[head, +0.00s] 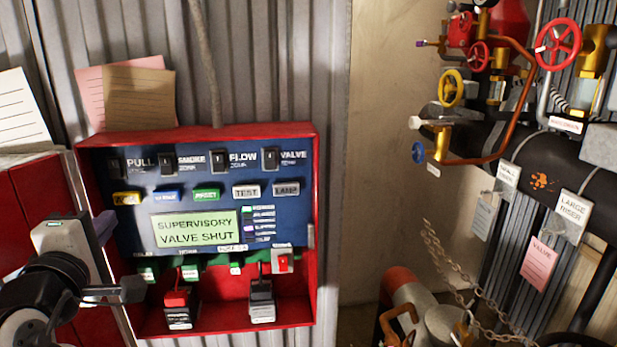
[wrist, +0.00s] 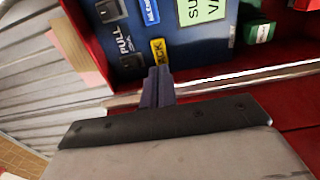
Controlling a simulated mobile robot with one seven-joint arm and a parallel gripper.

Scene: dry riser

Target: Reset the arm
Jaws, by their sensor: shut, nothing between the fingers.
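My gripper (head: 103,228) is at the left of the head view, just left of the red alarm panel box (head: 315,190). Its fingers are shut with nothing between them. In the wrist view the closed grey-purple fingers (wrist: 157,88) point toward the panel's left edge, near the yellow button (wrist: 158,51); I cannot tell if they touch anything. The blue panel face (head: 140,215) carries a row of buttons and a green display (head: 195,227) reading "SUPERVISORY VALVE SHUT". The green reset button (head: 207,195) sits in the middle of the row.
Pipes with a red valve wheel (head: 557,42), a yellow wheel (head: 451,88) and a blue wheel (head: 418,152) fill the right side. A chain (head: 460,285) hangs below them. Paper notes (head: 140,97) are on the corrugated wall. Bare wall (head: 385,190) lies between panel and pipes.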

